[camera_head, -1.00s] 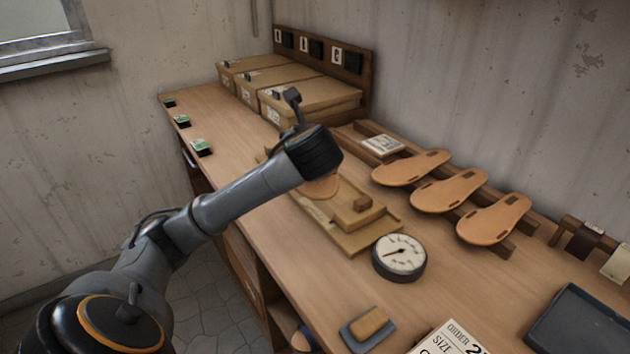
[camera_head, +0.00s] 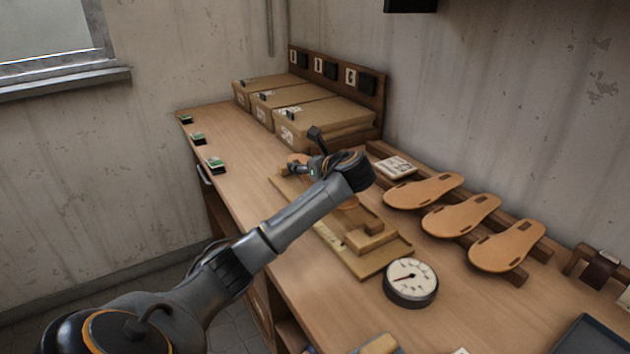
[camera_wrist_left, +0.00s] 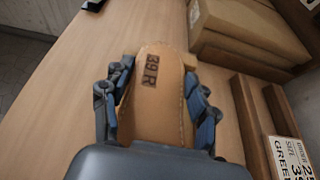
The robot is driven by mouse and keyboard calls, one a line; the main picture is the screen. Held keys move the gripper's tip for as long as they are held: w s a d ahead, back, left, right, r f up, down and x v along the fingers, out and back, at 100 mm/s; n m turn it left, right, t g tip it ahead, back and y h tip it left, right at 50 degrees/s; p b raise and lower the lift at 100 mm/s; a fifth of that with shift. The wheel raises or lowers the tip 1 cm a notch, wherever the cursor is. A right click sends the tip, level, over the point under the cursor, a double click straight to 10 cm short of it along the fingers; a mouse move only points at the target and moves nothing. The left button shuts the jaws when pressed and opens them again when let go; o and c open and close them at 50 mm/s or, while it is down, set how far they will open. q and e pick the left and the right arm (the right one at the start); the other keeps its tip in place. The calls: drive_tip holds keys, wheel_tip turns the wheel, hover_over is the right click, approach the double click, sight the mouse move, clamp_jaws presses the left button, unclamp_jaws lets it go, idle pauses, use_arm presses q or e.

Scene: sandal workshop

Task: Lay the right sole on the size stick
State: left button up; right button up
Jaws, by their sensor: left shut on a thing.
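My left gripper (camera_head: 310,167) is shut on a tan sole (camera_wrist_left: 158,100) marked "39 R". In the left wrist view a finger presses each long side, and the marked rounded end points away from me. In the head view a tan end of the sole (camera_head: 298,158) shows past the fingers; my wrist hides much of the rest. The size stick (camera_head: 372,268), a long wooden board with a raised block, lies below my wrist. A tan patch shows under the wrist above it; whether the sole touches the board I cannot tell. My right gripper is not in view.
A round dial gauge (camera_head: 411,282) stands by the stick's near end. Several tan soles, one here (camera_head: 461,214), lie on a wooden rack to the right. Cardboard boxes (camera_head: 325,128) stand behind the gripper. Bench space left of the stick is clear.

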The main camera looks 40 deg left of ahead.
use_arm(q)
drive_tip(key=w+f, duration=0.1)
drive_tip(key=w+d+f, duration=0.1)
drive_tip(key=shift+f, duration=0.35)
drive_tip(key=shift+a+f, duration=0.1)
drive_tip(key=shift+f, duration=1.45)
drive_tip(key=o, duration=1)
drive_tip(key=shift+c, duration=0.2)
